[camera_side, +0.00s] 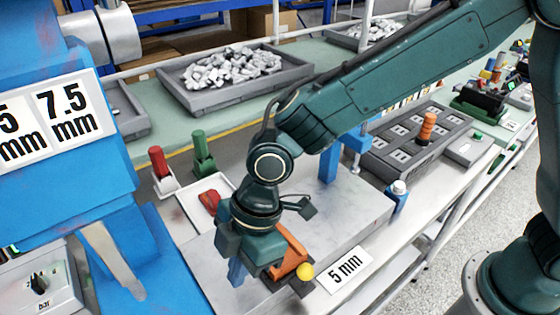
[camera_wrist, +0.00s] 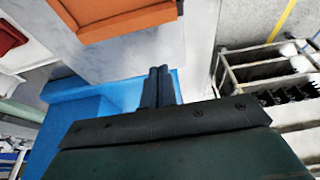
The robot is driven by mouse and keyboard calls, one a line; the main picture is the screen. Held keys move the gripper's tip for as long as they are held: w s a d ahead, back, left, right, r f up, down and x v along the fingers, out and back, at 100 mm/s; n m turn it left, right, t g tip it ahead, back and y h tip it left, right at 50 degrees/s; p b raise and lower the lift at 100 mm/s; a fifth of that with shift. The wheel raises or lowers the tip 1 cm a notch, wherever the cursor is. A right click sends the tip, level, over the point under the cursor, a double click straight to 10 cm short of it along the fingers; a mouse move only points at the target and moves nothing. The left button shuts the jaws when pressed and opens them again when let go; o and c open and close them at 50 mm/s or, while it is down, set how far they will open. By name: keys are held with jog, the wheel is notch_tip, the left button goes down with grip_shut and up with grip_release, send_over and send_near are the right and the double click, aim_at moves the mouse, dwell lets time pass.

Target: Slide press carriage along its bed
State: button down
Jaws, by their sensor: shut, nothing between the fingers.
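An orange block (camera_side: 291,254), which looks like the press carriage, sits on the grey slab-like bed (camera_side: 335,215) near its front edge, with a yellow ball knob (camera_side: 305,271) beside it. My gripper hides part of it in the side view. The orange block (camera_wrist: 125,18) also shows at the top of the wrist view. My gripper (camera_side: 237,272) points down just left of the block in the side view. In the wrist view its fingers (camera_wrist: 158,72) are together and empty, with a gap in the picture to the block. I cannot tell whether they touch the bed.
The large blue press body (camera_side: 90,150) with a 7.5 mm label stands at the left. A 5 mm label (camera_side: 345,272) is on the bed's front. A white tray with a red piece (camera_side: 209,200), red and green handles (camera_side: 203,153), and a blue post (camera_side: 328,165) stand behind.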

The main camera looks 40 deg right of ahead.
jog(key=x, duration=0.3)
jog(key=shift+d, duration=0.15)
jog(key=shift+d+r, duration=0.1)
jog(key=shift+d, duration=1.8)
jog(key=d, duration=1.3)
jog(key=shift+d, duration=0.4)
jog(key=shift+a, duration=0.2)
